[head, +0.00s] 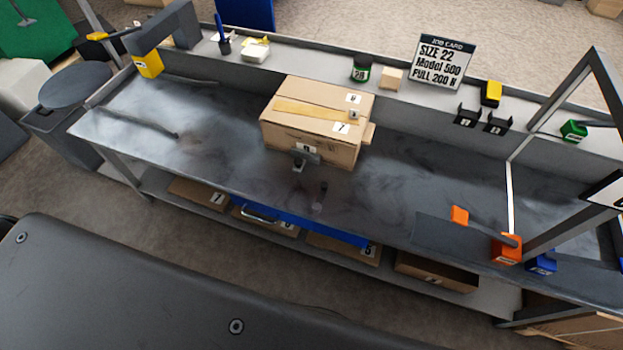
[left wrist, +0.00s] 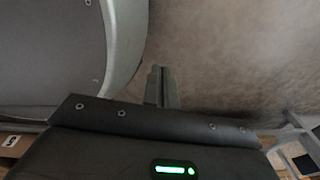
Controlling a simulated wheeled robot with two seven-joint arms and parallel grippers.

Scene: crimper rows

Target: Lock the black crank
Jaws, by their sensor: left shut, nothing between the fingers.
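I cannot single out the black crank with certainty. A small dark upright handle (head: 323,188) stands on the bench near its front edge in the head view, and a small grey-black fitting (head: 304,158) sits against the front of the cardboard box. At the right end an orange tool (head: 507,248) has a dark lever with an orange tip (head: 460,215); a blue block (head: 541,262) is beside it. My left gripper (left wrist: 161,88) shows only in the left wrist view, shut and empty over bare floor, away from the bench tools. My right gripper is in neither view.
The cardboard box (head: 318,112) stands mid-bench. A job card (head: 444,61) reads SIZE 22, Model 500, PULL 200 N. A yellow block (head: 148,65) sits at the left end. A slanted grey frame (head: 572,88) rises at the right. The bench top (head: 215,125) left of the box is mostly clear.

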